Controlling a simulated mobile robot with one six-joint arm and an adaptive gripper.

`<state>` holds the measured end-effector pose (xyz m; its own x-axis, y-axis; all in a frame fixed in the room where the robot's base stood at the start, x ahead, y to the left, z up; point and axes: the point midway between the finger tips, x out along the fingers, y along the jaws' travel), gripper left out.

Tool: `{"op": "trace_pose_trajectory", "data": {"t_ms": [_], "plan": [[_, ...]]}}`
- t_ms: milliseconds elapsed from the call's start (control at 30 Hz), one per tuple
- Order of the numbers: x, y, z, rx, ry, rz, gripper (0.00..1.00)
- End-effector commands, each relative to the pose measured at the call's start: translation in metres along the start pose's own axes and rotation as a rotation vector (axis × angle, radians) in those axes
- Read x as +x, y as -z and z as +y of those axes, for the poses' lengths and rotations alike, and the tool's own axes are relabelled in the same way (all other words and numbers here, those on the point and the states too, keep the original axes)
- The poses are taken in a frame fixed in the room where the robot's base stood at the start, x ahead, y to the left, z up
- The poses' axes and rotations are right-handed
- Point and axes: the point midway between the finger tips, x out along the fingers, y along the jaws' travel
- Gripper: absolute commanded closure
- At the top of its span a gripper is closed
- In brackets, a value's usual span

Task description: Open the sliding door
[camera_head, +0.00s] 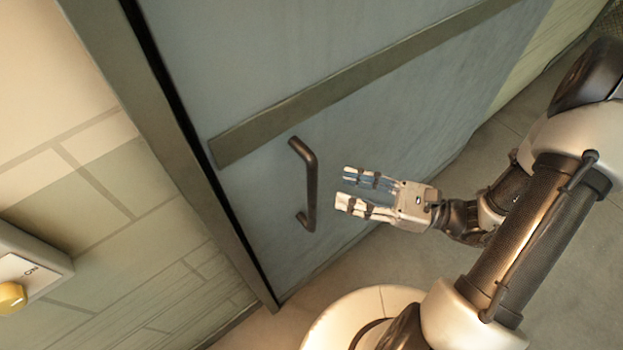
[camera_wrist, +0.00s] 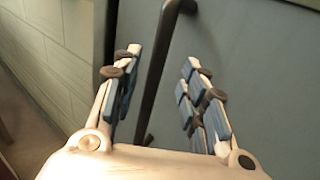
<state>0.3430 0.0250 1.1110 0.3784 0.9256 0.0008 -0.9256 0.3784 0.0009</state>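The sliding door (camera_head: 400,120) is a blue-grey panel with a darker band across it. Its left edge lies along the frame, with a narrow dark gap between them. A dark bar handle (camera_head: 312,185) is fixed near that left edge, below the band. My gripper (camera_head: 345,190) is open and empty, just right of the handle and pointing at it. In the wrist view, the handle (camera_wrist: 158,75) runs between the two spread fingers of my gripper (camera_wrist: 160,85) and lies beyond them. I see no contact between fingers and handle.
The door frame (camera_head: 165,145) stands left of the door. A tiled wall (camera_head: 110,200) is left of it, with a white box (camera_head: 35,265) bearing a yellow knob (camera_head: 11,298). The floor (camera_head: 400,270) in front of the door is clear apart from my own body.

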Motion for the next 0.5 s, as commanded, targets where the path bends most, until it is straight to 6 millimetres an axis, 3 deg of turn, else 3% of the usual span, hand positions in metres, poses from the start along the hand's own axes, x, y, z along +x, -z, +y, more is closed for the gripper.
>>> {"op": "trace_pose_trajectory", "data": {"t_ms": [200, 500], "plan": [[0.048, 0.001, 0.002, 0.0, -0.008, 0.0, 0.61], [0.084, 0.001, 0.001, -0.001, -0.003, 0.001, 0.61]]}}
